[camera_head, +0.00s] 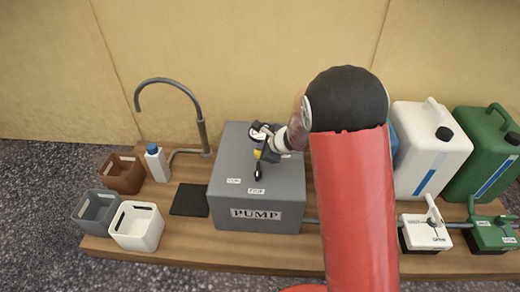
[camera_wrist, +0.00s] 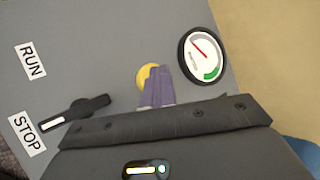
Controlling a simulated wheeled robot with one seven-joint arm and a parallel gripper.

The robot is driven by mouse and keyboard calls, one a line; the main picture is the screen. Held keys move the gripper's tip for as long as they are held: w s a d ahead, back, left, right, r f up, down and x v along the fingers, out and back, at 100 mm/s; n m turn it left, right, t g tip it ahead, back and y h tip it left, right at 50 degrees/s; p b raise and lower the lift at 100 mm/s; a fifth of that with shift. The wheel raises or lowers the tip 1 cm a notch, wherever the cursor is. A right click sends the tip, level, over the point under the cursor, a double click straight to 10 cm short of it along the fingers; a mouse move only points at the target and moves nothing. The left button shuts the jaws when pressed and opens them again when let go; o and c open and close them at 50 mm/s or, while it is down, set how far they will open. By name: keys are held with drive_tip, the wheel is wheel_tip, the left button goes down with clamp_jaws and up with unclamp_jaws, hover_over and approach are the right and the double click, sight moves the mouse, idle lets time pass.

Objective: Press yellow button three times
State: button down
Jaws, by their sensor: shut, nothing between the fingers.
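The yellow button (camera_wrist: 147,74) is on top of the grey pump box (camera_head: 235,160), and a bit of yellow also shows in the head view (camera_head: 257,154). My gripper (camera_wrist: 158,72) is shut with nothing between its fingers. In the wrist view its fingertips overlap the lower right part of the button and hide it. I cannot tell whether they touch it or hover just above. In the head view my gripper (camera_head: 261,152) is over the box top, and my arm covers the right of the box.
On the box are a gauge (camera_wrist: 203,58) right of the button and a black lever (camera_wrist: 75,113) by the RUN (camera_wrist: 31,62) and STOP (camera_wrist: 28,134) labels. Left stand a tap (camera_head: 200,120), a bottle (camera_head: 157,165) and small bins (camera_head: 137,240); right, white (camera_head: 415,170) and green (camera_head: 475,165) canisters.

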drive_tip(key=shift+r+p, duration=0.85)
drive_tip(key=shift+r, duration=0.3)
drive_tip(key=shift+r, duration=0.1)
drive_tip(key=shift+r+p, duration=1.85)
drive_tip(key=shift+r, duration=0.6)
